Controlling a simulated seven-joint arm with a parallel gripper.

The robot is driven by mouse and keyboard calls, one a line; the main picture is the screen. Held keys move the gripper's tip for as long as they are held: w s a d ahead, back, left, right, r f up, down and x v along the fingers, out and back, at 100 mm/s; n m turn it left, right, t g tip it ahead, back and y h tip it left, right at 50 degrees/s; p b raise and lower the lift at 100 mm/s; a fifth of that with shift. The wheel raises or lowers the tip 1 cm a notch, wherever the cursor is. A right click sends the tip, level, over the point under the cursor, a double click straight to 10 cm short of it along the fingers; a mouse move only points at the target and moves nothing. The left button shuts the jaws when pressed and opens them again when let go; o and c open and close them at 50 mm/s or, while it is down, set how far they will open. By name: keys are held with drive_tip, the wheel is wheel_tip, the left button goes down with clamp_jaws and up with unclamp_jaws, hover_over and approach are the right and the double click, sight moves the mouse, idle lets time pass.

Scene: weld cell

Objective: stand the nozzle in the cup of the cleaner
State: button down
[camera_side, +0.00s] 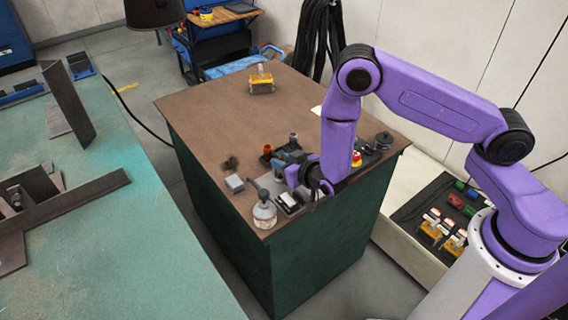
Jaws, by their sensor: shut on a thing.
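My gripper (281,162) is low over the near end of the brown-topped cabinet, reaching left from my wrist. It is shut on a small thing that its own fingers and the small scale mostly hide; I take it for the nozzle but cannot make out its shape. A small dark and red fitting (267,151) stands just beyond the fingertips, and a dark upright cylinder (293,139) stands behind the gripper. I cannot tell which of these parts is the cleaner's cup, nor whether the gripper touches either one.
A grey bottle with a spout (264,212) stands near the front corner, beside a black-and-white box (290,202). A pale block (235,183) and dark wire tangle (231,162) lie left. A yellow-based device (262,82) stands far back. The cabinet top's middle (235,120) is clear.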

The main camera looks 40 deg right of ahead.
drive_tip(key=shift+f, duration=0.3)
drive_tip(key=c, duration=0.9)
unclamp_jaws()
drive_tip(key=shift+f, duration=0.1)
